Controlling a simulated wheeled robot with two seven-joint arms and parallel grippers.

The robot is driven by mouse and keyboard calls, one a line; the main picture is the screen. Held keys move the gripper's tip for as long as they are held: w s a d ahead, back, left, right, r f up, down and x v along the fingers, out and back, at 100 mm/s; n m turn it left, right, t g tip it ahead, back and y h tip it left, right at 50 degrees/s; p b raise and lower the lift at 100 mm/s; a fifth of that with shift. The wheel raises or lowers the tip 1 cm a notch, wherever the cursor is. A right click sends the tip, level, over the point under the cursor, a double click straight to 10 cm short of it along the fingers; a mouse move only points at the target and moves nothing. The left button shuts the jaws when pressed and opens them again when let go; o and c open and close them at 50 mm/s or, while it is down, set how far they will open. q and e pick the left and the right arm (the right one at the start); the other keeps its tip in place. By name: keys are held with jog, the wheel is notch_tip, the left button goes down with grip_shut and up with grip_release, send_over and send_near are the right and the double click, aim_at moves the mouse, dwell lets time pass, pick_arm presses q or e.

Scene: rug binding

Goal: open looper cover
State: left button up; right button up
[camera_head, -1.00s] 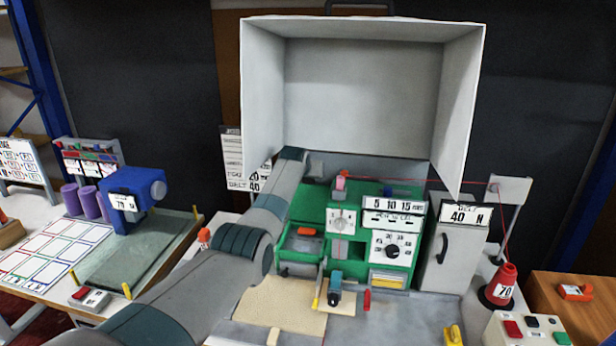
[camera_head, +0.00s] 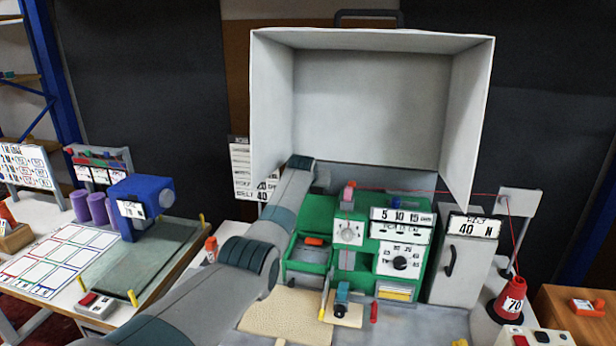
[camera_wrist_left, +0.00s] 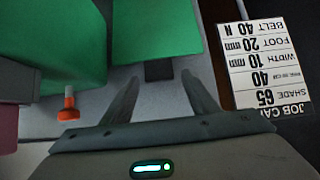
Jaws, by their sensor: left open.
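The green machine (camera_head: 338,225) stands under a large raised grey hood (camera_head: 370,100). I cannot tell for sure which part is the looper cover. A recessed green bay at the machine's left front holds an orange-red piece (camera_head: 313,240). My left arm reaches past the machine's left side, with its wrist at the rear under the hood. In the left wrist view, my left gripper (camera_wrist_left: 160,82) is open, with nothing between its fingers. Green panels (camera_wrist_left: 153,28) and a small dark block (camera_wrist_left: 159,70) lie beyond the fingertips. An orange knob (camera_wrist_left: 68,103) is to their left. My right gripper is not visible.
The job card (camera_wrist_left: 262,68) is close on the right in the left wrist view. A grey cabinet (camera_head: 462,265) with a black handle stands right of the machine, beside a red cone (camera_head: 511,300). A red thread runs across to a grey post. A blue device (camera_head: 140,205) stands on the left table.

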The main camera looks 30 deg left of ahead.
pick_arm(q)
jog(key=b+v, duration=0.4)
jog(key=v, duration=1.3)
jog(key=shift+a, duration=0.1)
dwell(0.4)
